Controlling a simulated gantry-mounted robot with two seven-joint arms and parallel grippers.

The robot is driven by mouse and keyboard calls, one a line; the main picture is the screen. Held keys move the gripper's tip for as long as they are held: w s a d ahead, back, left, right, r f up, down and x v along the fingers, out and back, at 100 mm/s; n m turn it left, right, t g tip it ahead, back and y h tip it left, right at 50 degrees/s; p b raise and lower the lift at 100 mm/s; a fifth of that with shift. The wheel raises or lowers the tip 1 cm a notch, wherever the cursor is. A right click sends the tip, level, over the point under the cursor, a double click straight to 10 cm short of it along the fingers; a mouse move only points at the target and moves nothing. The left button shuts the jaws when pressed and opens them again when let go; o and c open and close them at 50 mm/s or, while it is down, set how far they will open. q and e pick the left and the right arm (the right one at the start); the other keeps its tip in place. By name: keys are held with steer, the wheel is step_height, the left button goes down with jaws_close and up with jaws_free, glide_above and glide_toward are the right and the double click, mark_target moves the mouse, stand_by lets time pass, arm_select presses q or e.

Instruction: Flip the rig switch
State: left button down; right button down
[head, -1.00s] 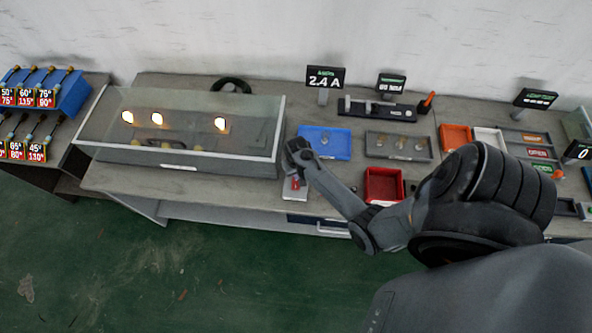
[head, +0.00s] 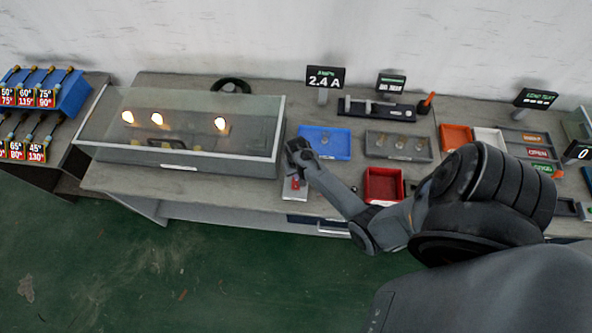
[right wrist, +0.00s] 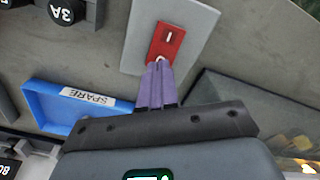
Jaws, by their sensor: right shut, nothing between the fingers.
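The rig switch is a red rocker (right wrist: 167,42) with a white mark, set on a light grey plate (right wrist: 190,20). In the head view the red switch (head: 295,184) sits at the bench's front, right of the glass-covered box. My right gripper (head: 296,171) is over it, pointing down. In the right wrist view its purple fingers (right wrist: 158,68) are shut together and empty, with their tips at the near end of the red rocker. They overlap that end, and I cannot tell whether they touch it. My left gripper is in neither view.
The glass-covered box (head: 245,165) with three glowing lamps stands close left of the switch. A blue tray (head: 338,150) marked SPARE in the wrist view, a grey tray (head: 420,155) and a red bin (head: 383,184) lie to the right. A display (head: 325,79) reads 2.4 A.

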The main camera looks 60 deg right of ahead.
steer(key=shift+f, duration=0.3)
stand_by(0.5)
steer(key=shift+f+b, duration=0.65)
steer(key=shift+f, duration=0.05)
steer(key=shift+r, duration=0.15)
step_height(320, 180, up, 2)
steer(key=shift+r+p, duration=0.1)
steer(key=shift+p, duration=1.15)
step_height(320, 180, up, 5)
steer(key=p, duration=0.5)
steer(key=shift+f, duration=0.2)
steer(key=shift+s, duration=0.1)
